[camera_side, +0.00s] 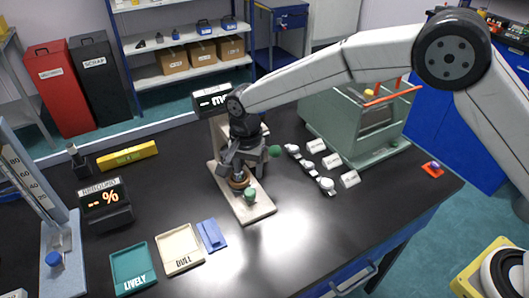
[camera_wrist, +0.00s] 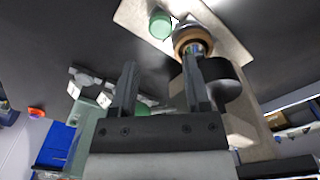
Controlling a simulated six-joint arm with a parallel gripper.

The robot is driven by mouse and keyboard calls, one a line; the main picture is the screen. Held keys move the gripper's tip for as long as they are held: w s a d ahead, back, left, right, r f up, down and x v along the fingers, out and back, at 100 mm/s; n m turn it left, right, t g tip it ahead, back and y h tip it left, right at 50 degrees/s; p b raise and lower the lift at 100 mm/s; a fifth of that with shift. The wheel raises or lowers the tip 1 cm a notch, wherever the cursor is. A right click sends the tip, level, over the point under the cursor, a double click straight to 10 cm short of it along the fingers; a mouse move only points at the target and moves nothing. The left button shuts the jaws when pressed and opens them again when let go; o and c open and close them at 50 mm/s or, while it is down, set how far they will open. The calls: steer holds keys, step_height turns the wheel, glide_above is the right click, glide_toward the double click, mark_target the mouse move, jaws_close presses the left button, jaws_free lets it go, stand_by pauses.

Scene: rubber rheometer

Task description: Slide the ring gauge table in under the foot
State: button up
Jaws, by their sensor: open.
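The gauge stands on a pale base plate (camera_side: 252,211) with a dark display (camera_side: 212,99) at its top. A copper-coloured ring (camera_side: 238,182) sits near the front of the base, behind a green knob (camera_side: 250,195); the wrist view shows the ring (camera_wrist: 193,38) with a metal cylinder and a dark round disc (camera_wrist: 222,84) beside it. I cannot tell which part is the sliding table. My gripper (camera_wrist: 160,70) is open and empty, close to the gauge. My arm hides much of the column and foot.
White labelled blocks and small pieces (camera_side: 327,184) lie right of the gauge, before a green open-frame unit (camera_side: 375,125). The front right bench is clear.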

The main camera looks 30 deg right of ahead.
mark_target(249, 191)
steer(key=shift+s+a+f+t+h, duration=0.2)
steer(key=shift+s+a+t+h, duration=0.95)
steer(key=shift+t+h, duration=0.35)
steer(key=shift+x, duration=3.95)
jaws_close()
steer(key=shift+r, duration=0.1)
